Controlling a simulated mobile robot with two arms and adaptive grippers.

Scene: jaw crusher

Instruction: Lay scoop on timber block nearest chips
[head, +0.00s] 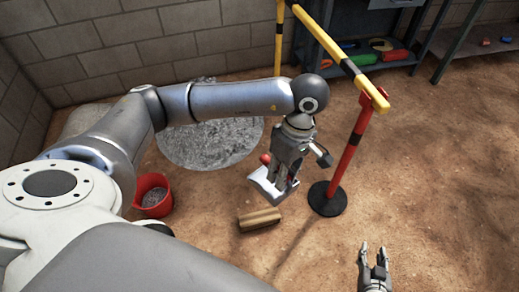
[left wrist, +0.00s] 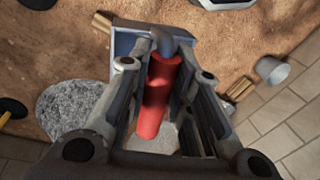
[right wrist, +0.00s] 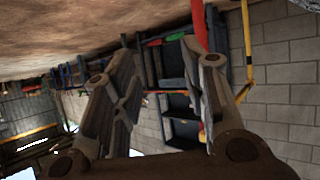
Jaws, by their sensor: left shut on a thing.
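My left gripper (head: 284,178) is shut on the red handle of the scoop (head: 268,193) and holds it above the dirt floor. In the left wrist view the red handle (left wrist: 155,95) lies between the fingers, with the grey pan (left wrist: 122,45) beyond. A timber block (head: 260,220) lies just below the scoop in the head view. In the left wrist view one timber block (left wrist: 102,22) shows partly behind the pan, and another (left wrist: 240,88) lies at right. A red bucket (head: 153,195) holds grey bits, perhaps chips. My right gripper (head: 373,252) is open and empty.
A round grey rubble patch (head: 205,145) lies behind the bucket. A red post on a black base (head: 327,198) with a yellow rail (head: 335,55) stands right of my left gripper. Shelves (head: 370,55) stand at the back.

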